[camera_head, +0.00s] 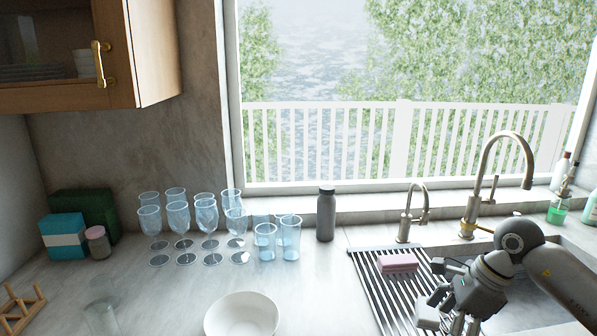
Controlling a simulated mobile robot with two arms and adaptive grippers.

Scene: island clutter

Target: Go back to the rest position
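My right gripper (448,320) points down at the lower right, over the front part of the dark slatted drying rack (371,283). Its fingers are small and partly cut by the bottom edge, so I cannot tell whether they are open or shut. I see no object clearly held in it. My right arm comes in from the right, across the sink. My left gripper and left arm are not in view.
A pink sponge (398,262) lies on the rack near my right gripper. A faucet (500,175) rises behind the arm. A white bowl (241,316), a grey bottle (326,214) and several glasses (206,216) stand left on the counter. A wooden cabinet (152,50) hangs upper left.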

